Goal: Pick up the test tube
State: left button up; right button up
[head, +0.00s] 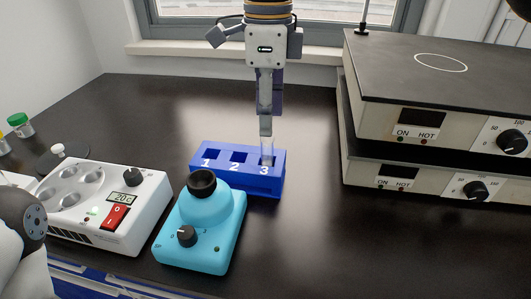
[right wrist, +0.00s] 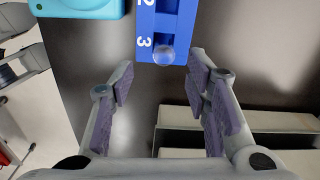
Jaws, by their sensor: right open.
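The test tube (head: 268,148) is clear and stands upright in slot 3 of the blue rack (head: 220,181). In the right wrist view its round end (right wrist: 163,56) shows at the slot marked 3 of the rack (right wrist: 145,22). Slots 1 and 2 look empty. My right gripper (head: 266,128) points down just above the tube in the head view. In the right wrist view the right gripper (right wrist: 160,80) is open, with its fingers apart and nothing between them; the tube lies ahead, near the line between the fingertips. My left gripper is not in view.
A blue mixer (head: 215,225) with a black cup stands in front of the rack. A white heater block (head: 125,215) is at the left. Two stacked hot plates (head: 425,140) stand at the right. Dark bench is clear between rack and hot plates.

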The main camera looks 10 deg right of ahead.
aim_at(267, 139)
jog(key=f, duration=0.6)
jog(key=shift+w+f, duration=0.2)
jog(key=shift+f, duration=0.2)
grip_shut()
